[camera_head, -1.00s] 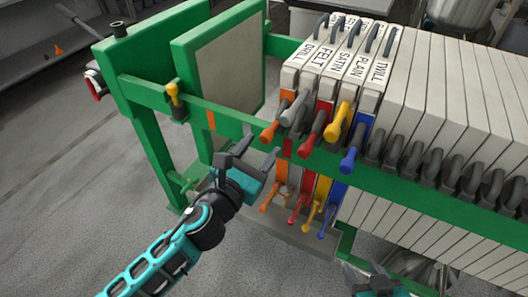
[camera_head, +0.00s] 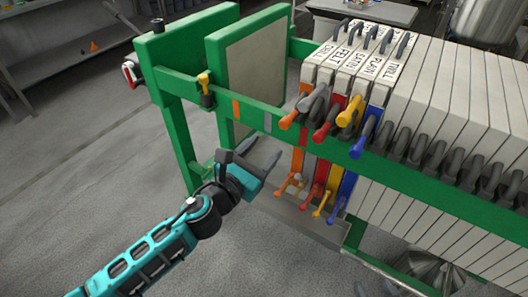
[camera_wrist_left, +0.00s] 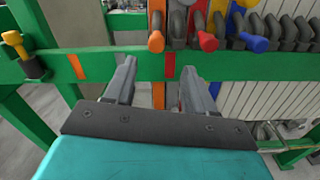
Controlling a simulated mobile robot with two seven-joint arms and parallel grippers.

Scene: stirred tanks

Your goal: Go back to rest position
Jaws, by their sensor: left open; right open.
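My left gripper (camera_head: 259,156) is in front of the green frame rail (camera_head: 268,124), below and to the left of the coloured handles. Its two fingers are apart with nothing between them. In the left wrist view the open fingers (camera_wrist_left: 159,75) point towards the rail, with an orange mark and a red mark on it. My right gripper is not visible in these views.
A filter press holds white plates (camera_head: 440,85), some labelled DRILL, FELT, SATIN, PLAIN and TWILL. Orange (camera_head: 289,120), red (camera_head: 322,132), yellow (camera_head: 346,118) and blue (camera_head: 358,147) handles stick out over the rail. Grey floor (camera_head: 90,190) is open at left.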

